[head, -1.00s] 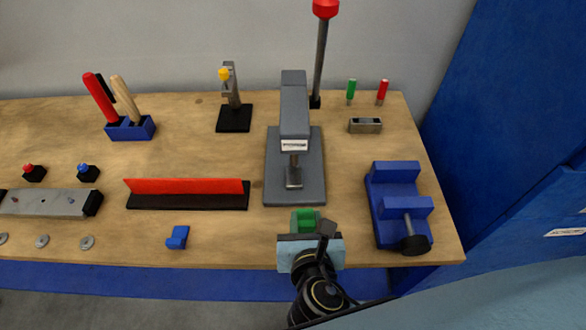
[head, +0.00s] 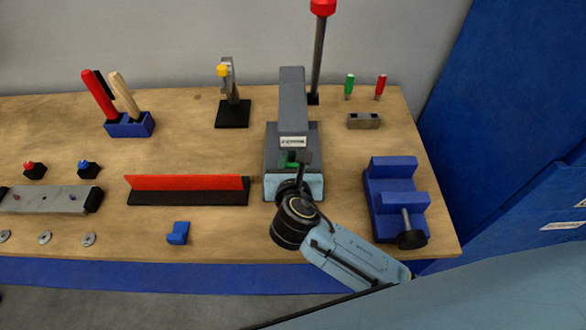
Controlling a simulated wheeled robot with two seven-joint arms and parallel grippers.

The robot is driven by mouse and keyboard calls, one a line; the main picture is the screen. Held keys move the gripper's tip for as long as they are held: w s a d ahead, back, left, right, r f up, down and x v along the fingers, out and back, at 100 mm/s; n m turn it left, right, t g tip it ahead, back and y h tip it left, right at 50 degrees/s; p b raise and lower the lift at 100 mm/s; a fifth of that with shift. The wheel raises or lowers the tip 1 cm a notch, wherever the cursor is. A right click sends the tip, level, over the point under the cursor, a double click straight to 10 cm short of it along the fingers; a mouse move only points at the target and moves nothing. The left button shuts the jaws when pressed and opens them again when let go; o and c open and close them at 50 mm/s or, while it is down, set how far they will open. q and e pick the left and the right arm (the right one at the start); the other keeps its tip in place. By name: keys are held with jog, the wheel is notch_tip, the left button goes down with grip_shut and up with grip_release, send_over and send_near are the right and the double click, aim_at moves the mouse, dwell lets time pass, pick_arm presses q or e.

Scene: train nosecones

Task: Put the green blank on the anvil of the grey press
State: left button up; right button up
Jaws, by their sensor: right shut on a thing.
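The grey press (head: 293,104) stands at the middle right of the bench, its head overhanging its base plate. My right gripper (head: 292,172) reaches in from the front, over the front part of the press base and under the press head. It is shut on the green blank (head: 292,156), of which only a small green part shows below the head's label. The anvil is hidden behind the gripper and the blank, so I cannot tell whether the blank touches it. My left gripper is not in view.
A blue vise (head: 396,200) stands right of the press. A red and black bar (head: 188,188) and a small blue block (head: 178,233) lie to the left. A grey block (head: 363,121) and a post with a red top (head: 319,50) stand behind.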

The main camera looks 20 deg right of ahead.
jog(key=shift+w+d+f, duration=0.1)
jog(key=shift+w, duration=0.35)
jog(key=shift+f+b, duration=0.4)
jog(key=shift+f, duration=1.25)
jog(key=shift+f, duration=0.1)
jog(key=o, duration=1)
jog(key=shift+c, duration=0.2)
jog(key=p+v, duration=0.1)
jog(key=v, duration=1.1)
